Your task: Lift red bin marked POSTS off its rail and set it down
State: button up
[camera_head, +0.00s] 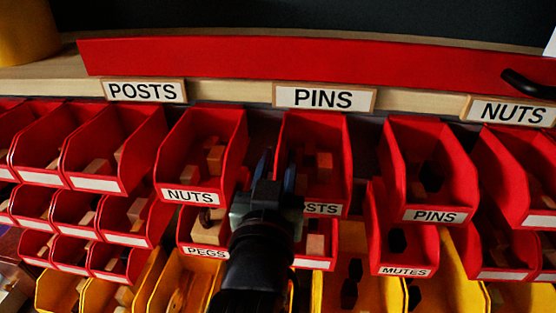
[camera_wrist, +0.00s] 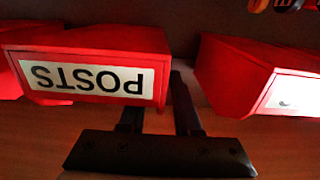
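The red bin marked POSTS (camera_head: 322,192) hangs in the upper row at the middle of the head view, with small wooden pieces inside. My gripper partly covers its label there. In the wrist view the POSTS bin (camera_wrist: 120,92) appears upside down at left, its label readable. My gripper (camera_head: 277,172) is at the bin's left wall in the head view. Its fingers (camera_wrist: 158,105) stand apart in the wrist view. One is in the gap beside the bin; the other's tip is hidden behind the bin's front edge. I cannot tell whether either touches the wall.
A red NUTS bin (camera_head: 192,195) hangs close on the left and a PINS bin (camera_head: 435,215) on the right. More red bins and yellow bins (camera_head: 180,283) fill the rows below. A wooden shelf edge with a red strip (camera_head: 280,62) runs above. The gaps between bins are narrow.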

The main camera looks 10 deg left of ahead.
grip_shut()
dwell(3.0)
